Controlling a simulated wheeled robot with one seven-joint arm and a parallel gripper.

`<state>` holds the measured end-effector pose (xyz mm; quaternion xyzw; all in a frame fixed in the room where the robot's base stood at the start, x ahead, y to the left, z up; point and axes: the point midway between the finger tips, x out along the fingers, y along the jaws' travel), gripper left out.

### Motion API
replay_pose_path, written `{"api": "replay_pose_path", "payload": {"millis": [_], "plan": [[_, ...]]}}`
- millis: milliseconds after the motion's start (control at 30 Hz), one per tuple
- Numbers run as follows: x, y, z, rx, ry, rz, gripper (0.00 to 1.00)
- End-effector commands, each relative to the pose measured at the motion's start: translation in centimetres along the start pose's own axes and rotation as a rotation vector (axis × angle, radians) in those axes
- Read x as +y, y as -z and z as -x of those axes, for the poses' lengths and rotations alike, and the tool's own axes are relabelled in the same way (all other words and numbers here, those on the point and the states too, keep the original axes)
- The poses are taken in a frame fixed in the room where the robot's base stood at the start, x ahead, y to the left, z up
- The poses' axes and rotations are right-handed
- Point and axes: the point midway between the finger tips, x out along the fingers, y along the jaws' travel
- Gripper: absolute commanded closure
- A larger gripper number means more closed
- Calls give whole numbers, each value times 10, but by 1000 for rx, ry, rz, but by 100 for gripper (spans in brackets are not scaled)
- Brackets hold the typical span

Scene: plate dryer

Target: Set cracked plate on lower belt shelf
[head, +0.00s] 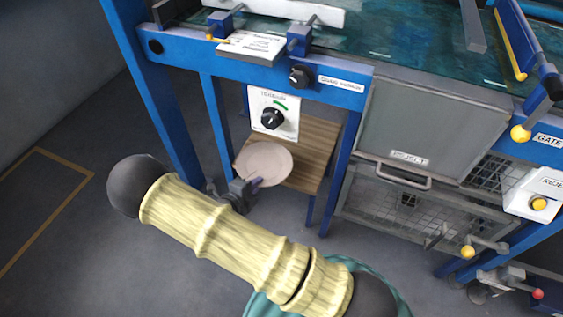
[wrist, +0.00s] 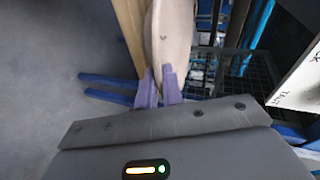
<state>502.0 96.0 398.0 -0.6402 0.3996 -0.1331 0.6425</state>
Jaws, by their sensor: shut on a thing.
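A pale, pinkish round plate (head: 264,163) is held at its near edge by my gripper (head: 255,182). In the wrist view, the purple fingertips (wrist: 160,88) close on the rim of the plate (wrist: 172,35), which shows nearly edge-on with a small dark mark on its face. No clear crack line can be made out. A brown wooden shelf (head: 318,140) sits low under the blue belt frame. In the head view the plate overlaps the shelf's left part; in the wrist view the shelf's wooden edge (wrist: 130,35) is beside the plate. I cannot tell whether they touch.
A white dial panel (head: 272,112) hangs above the shelf. Blue frame legs (head: 215,115) stand around it. A grey reject door (head: 430,125) and wire basket (head: 400,200) are to the right. Open grey floor (head: 70,120) lies to the left.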

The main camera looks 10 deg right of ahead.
Motion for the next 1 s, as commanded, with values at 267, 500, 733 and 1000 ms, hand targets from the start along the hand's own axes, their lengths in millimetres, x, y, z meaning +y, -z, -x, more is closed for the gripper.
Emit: {"api": "replay_pose_path", "payload": {"millis": [267, 500, 733, 1000], "plan": [[-17, 4, -59, 5, 3, -4, 100], [-34, 6, -104, 4, 3, -4, 100], [-42, 6, -115, 0, 2, -1, 100], [-43, 7, -119, 1, 3, -2, 100]]}}
